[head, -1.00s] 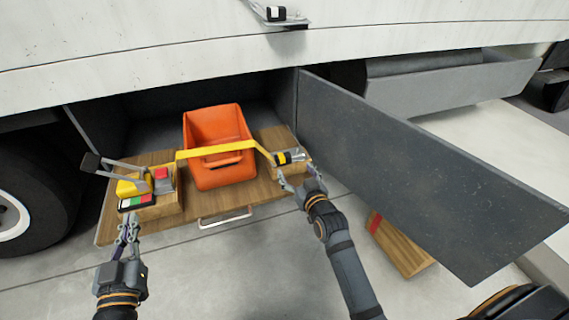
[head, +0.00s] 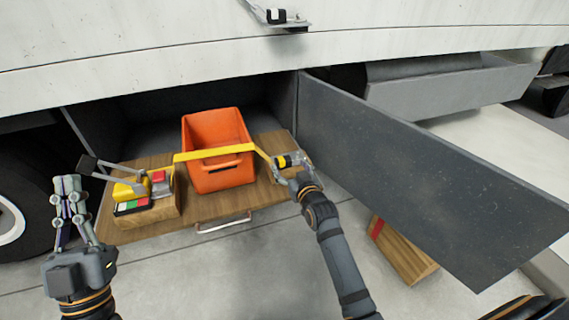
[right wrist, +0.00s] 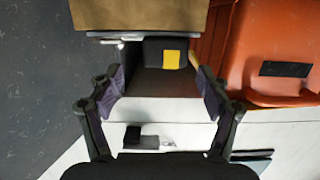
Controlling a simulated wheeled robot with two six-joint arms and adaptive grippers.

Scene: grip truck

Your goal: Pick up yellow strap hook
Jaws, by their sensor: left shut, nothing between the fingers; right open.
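The yellow strap (head: 213,152) runs across the front of the orange bin (head: 217,132) from a yellow ratchet piece (head: 131,189) on the left to the hook (head: 289,160) on the right. The hook end is black and silver with a yellow band, partly behind my right gripper. My right gripper (head: 284,177) is open close to the hook. In the right wrist view the hook's black body with a yellow patch (right wrist: 172,59) lies ahead, between the spread fingers (right wrist: 162,88); contact is not clear. My left gripper (head: 66,185) is shut and empty, left of the wooden drawer.
The wooden drawer (head: 228,202) sticks out of the truck's side compartment. A dark open door panel (head: 430,165) stands to the right. A wooden block with a red stripe (head: 402,250) lies on the floor. A block with coloured pads (head: 150,208) sits at the drawer's left.

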